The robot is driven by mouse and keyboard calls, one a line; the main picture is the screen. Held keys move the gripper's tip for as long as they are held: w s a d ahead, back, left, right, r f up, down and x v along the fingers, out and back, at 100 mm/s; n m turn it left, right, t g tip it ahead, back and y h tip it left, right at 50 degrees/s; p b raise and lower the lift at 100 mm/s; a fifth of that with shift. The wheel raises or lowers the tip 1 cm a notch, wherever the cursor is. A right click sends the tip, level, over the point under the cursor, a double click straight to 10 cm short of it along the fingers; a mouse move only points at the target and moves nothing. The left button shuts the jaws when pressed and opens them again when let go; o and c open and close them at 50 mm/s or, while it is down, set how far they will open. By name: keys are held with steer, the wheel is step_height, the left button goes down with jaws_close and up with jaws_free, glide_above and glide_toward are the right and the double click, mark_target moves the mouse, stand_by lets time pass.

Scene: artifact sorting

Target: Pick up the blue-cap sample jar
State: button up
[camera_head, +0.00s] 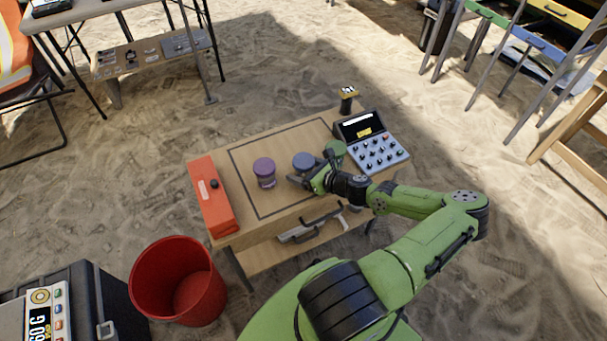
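The blue-cap sample jar (303,161) stands on the small wooden table, inside the dark outlined rectangle. Its cap is a greyish blue, and my gripper hides part of its body. A purple-cap jar (264,171) stands to its left and a green-cap jar (336,149) to its right. My gripper (308,170) is low over the table at the near side of the blue-cap jar. Its fingers are spread, one to the near left of the jar and one to its right. The spread looks wider than the jar; contact cannot be made out.
On the table (235,149), an orange-red case (211,196) lies left and a grey control box (376,151) sits right, with a small dark yellow-topped item (347,98) behind. A grey tool (311,226) is on the lower shelf. A red bucket (178,283) stands on the sand.

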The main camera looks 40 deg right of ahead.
steer(key=c, duration=1.1)
